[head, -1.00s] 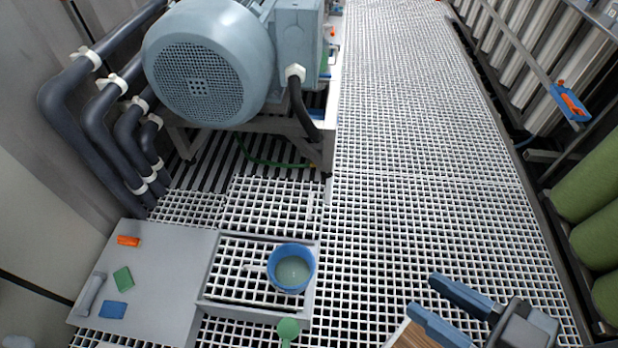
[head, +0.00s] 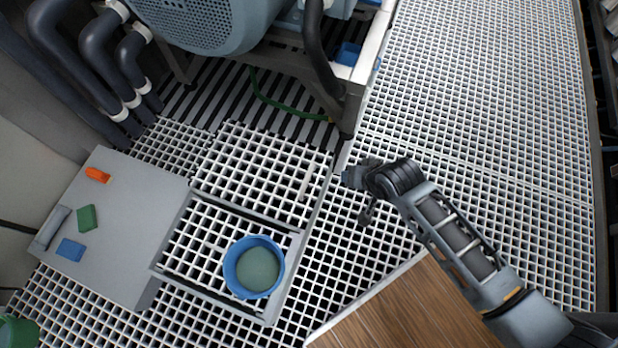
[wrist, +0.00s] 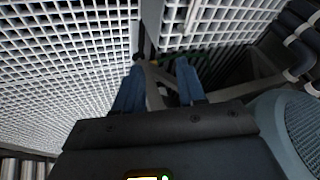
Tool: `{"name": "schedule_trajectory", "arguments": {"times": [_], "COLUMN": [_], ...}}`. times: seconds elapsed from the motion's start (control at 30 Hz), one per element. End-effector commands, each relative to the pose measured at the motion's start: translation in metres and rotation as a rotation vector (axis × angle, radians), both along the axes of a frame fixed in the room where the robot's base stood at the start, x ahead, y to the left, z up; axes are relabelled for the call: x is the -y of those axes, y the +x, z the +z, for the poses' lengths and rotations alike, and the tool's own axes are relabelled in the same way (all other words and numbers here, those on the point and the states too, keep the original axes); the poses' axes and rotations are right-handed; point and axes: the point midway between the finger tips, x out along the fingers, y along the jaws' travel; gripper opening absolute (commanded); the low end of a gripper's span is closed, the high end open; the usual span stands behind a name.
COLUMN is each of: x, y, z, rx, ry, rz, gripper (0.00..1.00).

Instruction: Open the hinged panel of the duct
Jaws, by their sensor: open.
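A raised white grating panel (head: 262,172) with a thin pale bar handle (head: 307,183) near its right edge lies flat, level with the floor, beside dark slats (head: 225,95); it looks like the hinged panel, but I cannot make out its hinge. In the wrist view, the panel (wrist: 225,22) and its bar handle (wrist: 192,16) are at the top, beyond the fingertips. My gripper (head: 352,178) is just right of the panel and apart from the handle. Its two blue fingers are spread with nothing between them in the wrist view (wrist: 158,85).
A blue bucket (head: 240,270) stands on a framed grating (head: 205,243) in front of the panel. A grey board (head: 125,215) with small coloured pieces lies left. The pump motor (head: 190,22) and its frame leg (head: 350,110) stand behind. Open grating floor (head: 480,110) extends right.

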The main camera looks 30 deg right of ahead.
Motion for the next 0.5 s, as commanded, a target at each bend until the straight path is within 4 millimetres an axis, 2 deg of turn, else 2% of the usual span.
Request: {"name": "schedule_trajectory", "arguments": {"times": [0.03,0.2,0.33,0.5], "x": [-0.006,-0.029,-0.045,-0.057], "y": [0.022,0.067,0.088,0.099], "z": [-0.022,-0.053,-0.062,-0.065], "rx": [-0.037,-0.187,-0.272,-0.328], "ry": [0.034,0.144,0.201,0.236], "rz": [-0.034,-0.15,-0.205,-0.239], "gripper": [0.4,0.4,0.4,0.4]}}
